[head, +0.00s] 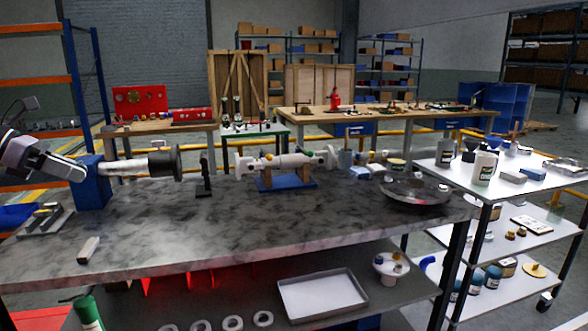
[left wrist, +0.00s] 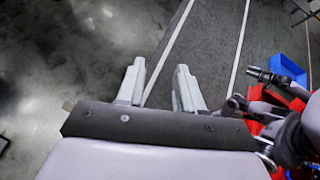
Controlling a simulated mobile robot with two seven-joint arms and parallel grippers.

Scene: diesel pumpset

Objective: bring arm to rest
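My left arm comes in from the left edge of the head view, with its grey-white end (head: 45,160) beside the blue block of the shaft assembly on the workbench (head: 300,225). In the left wrist view the two fingers of my left gripper (left wrist: 158,84) stand apart with nothing between them. Below them are a mottled grey surface at left and dark floor with pale lines at right. I cannot tell from the head view whether the fingers touch anything. My right gripper shows in neither view.
On the bench stand a blue block (head: 92,188) with a pale shaft, a black upright stand (head: 204,178), a pump assembly on a blue base (head: 286,183) and a round metal tray (head: 414,193). A small grey bar (head: 88,249) lies near the front left. The bench's front middle is clear.

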